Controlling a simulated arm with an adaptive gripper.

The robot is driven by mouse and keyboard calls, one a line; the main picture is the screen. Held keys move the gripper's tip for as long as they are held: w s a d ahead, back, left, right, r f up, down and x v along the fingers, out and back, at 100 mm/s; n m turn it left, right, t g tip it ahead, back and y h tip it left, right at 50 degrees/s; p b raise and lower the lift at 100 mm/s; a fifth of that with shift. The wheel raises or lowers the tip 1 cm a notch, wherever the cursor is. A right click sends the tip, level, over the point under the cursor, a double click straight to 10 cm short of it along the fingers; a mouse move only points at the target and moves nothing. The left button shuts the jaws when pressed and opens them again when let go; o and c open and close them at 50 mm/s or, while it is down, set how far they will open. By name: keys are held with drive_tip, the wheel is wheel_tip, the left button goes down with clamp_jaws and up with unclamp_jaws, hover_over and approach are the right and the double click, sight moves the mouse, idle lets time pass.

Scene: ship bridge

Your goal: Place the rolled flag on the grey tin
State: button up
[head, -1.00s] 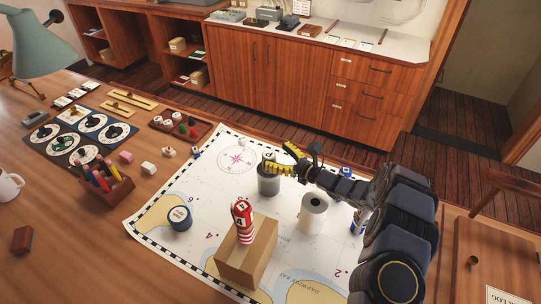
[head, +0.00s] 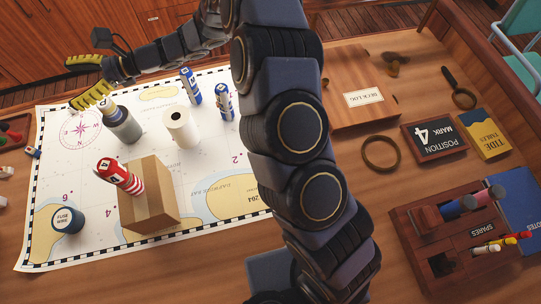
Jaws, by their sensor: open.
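The grey tin (head: 126,128) stands upright on the chart. A short roll (head: 108,108) with a pale, dark-marked end sits at its top and looks like a rolled flag; I cannot tell if it rests on the rim or partly inside. My gripper (head: 86,78) is open, just behind and left of the tin, with yellow-and-black fingers spread. Its lower finger appears close to the roll, and I cannot tell whether they touch. Another roll, red and white striped (head: 128,178), stands on a cardboard box (head: 152,205) in front of the tin.
A white paper roll (head: 181,128) and two blue-and-white rolls (head: 190,85) stand right of the tin. A blue tin (head: 67,220) is at the front left. My arm crosses the middle. A spares rack (head: 415,225) and a deck log board (head: 350,95) lie to the right.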

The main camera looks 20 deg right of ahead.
drive_tip(key=s+d+r+n+g+h, duration=0.25)
drive_tip(key=s+d+n, duration=0.2)
drive_tip(key=s, duration=0.25)
drive_tip(key=s+d+r+n+g+h, duration=0.25)
drive_tip(key=s+r+n, duration=0.2)
drive_tip(key=s, duration=0.35)
drive_tip(key=s+d+f+n+t+h, duration=0.1)
drive_tip(key=s+d+h, duration=0.3)
drive_tip(key=d, duration=0.5)
drive_tip(key=s+d+f+n+t+h, duration=0.1)
drive_tip(key=s+d+n+t+h, duration=0.1)
drive_tip(key=d, duration=0.7)
drive_tip(key=s+d+f+n+t+h, duration=0.1)
drive_tip(key=s+d+n+h, duration=0.1)
drive_tip(key=s+d+h, duration=0.4)
drive_tip(key=s+d, duration=0.2)
drive_tip(key=d, duration=0.1)
drive_tip(key=shift+d+f+n+h, duration=0.2)
drive_tip(key=shift+n+h, duration=0.1)
drive_tip(key=shift+n, duration=0.1)
